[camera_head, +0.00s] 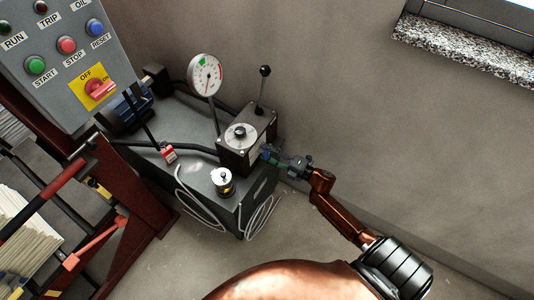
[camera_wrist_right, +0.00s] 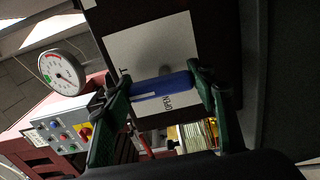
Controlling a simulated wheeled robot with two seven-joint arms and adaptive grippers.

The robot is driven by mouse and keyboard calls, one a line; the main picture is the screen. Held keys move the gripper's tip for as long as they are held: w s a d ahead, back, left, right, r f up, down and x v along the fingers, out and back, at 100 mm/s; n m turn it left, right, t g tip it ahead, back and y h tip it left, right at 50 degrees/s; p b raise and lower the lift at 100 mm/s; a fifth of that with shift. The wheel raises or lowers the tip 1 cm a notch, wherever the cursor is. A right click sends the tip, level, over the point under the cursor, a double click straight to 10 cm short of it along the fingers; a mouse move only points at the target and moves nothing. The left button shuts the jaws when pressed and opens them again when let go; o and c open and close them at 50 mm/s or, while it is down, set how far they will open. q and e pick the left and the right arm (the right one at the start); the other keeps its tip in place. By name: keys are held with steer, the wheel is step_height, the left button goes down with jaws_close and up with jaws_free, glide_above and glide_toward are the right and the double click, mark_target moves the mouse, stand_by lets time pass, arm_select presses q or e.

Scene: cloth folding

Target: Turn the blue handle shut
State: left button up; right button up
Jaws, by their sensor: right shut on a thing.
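The blue handle (camera_wrist_right: 160,87) is on the side of a dark box (camera_head: 236,157) in front of a white label plate (camera_wrist_right: 150,50). In the right wrist view it lies nearly level across the picture, between the two green fingers of my right gripper (camera_head: 279,159), which is shut on it. The word OPEN shows just below the handle, and a letter T shows at the label's left edge. In the head view the gripper hides most of the handle. My left gripper is in neither view.
A round gauge (camera_head: 204,76) and a black-knobbed lever (camera_head: 262,90) rise from the dark unit. A control panel (camera_head: 60,50) with buttons and a red rotary switch stands upper left. A grey wall (camera_head: 370,130) is behind; floor is clear in front of the unit.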

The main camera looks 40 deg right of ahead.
steer(key=o, duration=1.2)
steer(key=shift+s+d, duration=0.1)
steer(key=shift+s, duration=0.05)
steer(key=v, duration=1.1)
steer(key=shift+s, duration=0.4)
steer(key=shift+d, duration=0.1)
